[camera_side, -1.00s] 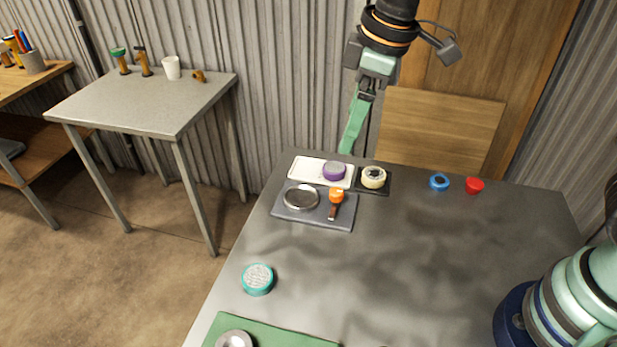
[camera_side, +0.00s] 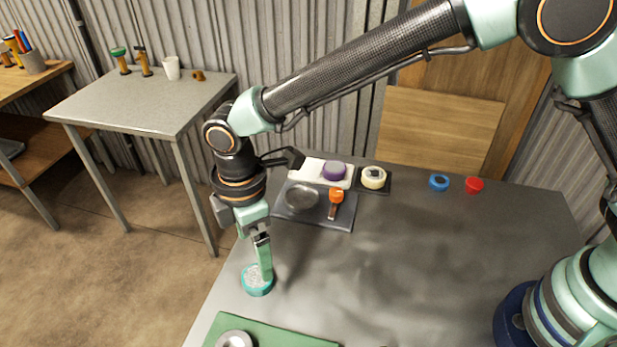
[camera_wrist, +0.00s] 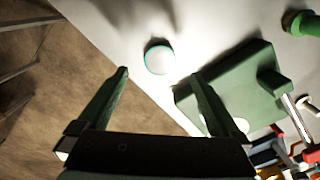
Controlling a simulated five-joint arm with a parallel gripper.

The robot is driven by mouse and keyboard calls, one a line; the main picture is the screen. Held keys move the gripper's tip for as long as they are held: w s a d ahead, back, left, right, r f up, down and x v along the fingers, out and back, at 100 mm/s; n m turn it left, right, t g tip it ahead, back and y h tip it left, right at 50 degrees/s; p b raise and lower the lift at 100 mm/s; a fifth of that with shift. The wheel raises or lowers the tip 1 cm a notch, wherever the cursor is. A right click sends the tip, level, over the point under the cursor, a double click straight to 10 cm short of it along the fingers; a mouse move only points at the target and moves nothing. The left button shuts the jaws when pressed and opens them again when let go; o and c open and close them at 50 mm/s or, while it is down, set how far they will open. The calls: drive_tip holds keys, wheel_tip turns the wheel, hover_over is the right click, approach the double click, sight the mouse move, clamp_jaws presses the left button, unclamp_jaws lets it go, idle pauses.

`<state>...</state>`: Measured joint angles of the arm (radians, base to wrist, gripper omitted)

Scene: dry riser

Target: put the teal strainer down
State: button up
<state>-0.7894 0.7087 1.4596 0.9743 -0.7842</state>
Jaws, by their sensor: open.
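The teal strainer (camera_side: 254,283), a low round piece with a pale perforated top, rests flat on the dark table near its left edge. It also shows as a pale disc with a teal rim in the wrist view (camera_wrist: 159,58). My gripper (camera_side: 266,277) points down over it, and a green finger overlaps its right part in the side view. In the wrist view the two fingers of my gripper (camera_wrist: 160,75) are spread apart with nothing between them. The strainer lies beyond their tips, so they look apart from it. The exact height gap is hard to tell.
A green mat (camera_side: 285,342) with a metal ring lies at the front. Behind are a grey tray (camera_side: 318,221) with a metal dish and orange-topped tool, a white tray (camera_side: 308,165) with a purple piece, and a cream round piece (camera_side: 374,178). The table's middle is clear.

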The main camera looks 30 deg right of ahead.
sight(258, 280)
wheel_tip(258, 280, down, 7)
drive_tip(key=shift+f, duration=0.2)
idle(0.3)
drive_tip(key=c, duration=1.6)
